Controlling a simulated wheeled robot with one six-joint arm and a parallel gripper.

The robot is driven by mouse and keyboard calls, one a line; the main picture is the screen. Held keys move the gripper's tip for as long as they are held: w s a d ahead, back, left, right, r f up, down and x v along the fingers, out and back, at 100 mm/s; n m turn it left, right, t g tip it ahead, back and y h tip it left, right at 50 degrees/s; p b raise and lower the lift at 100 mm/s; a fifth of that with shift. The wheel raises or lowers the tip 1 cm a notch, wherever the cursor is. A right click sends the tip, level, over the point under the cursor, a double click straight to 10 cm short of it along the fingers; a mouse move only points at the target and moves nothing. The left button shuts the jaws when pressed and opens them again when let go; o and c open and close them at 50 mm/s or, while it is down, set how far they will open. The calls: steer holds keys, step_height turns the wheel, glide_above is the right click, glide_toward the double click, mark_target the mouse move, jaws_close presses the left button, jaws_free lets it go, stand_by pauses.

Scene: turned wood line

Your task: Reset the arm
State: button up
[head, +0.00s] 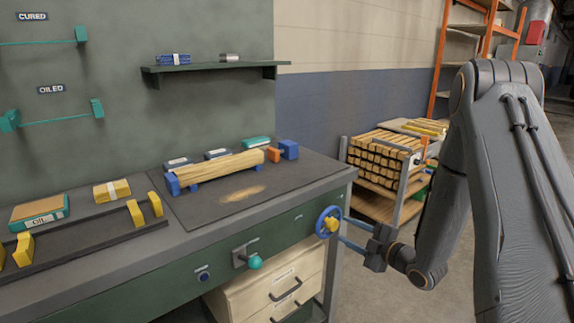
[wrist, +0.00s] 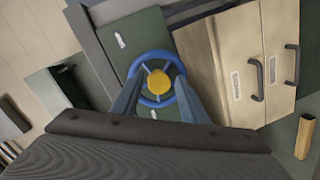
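My gripper (head: 341,228) is at the front right corner of the workbench, in front of a blue handwheel with a yellow hub (head: 331,224). Its two fingers are spread apart and point at the wheel. In the wrist view my gripper (wrist: 160,79) has one finger on each side of the yellow hub of the handwheel (wrist: 158,82), overlapping the blue rim in the picture. Nothing shows held between the fingers. I cannot tell whether the fingertips touch the wheel.
The workbench (head: 110,247) carries a wooden piece (head: 220,167) between blue blocks. A teal knob (head: 255,262) sticks out of its front, above cream drawers (head: 270,291). A cart of stacked wood (head: 378,155) stands behind my gripper. Open floor (head: 372,297) lies at lower right.

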steer(key=s+d+r+m+g+h+p, duration=0.25)
steer(key=s+r+m+g+h, duration=0.4)
steer(key=s+m+h, duration=0.35)
steer(key=s+a+r+m+g, duration=0.2)
steer(key=s+m, duration=0.1)
steer(key=s, duration=0.4)
steer(key=s+a+r+m+g+y+p, duration=0.1)
steer(key=s+a+m+g, duration=0.1)
steer(key=s, duration=0.6)
steer(key=s+a+r+m+g, duration=0.2)
steer(key=s+m+g, duration=0.1)
steer(key=s, duration=0.4)
steer(key=shift+s+a+r+m, duration=0.15)
steer(key=shift+s+r+m, duration=0.2)
steer(key=shift+m, duration=0.05)
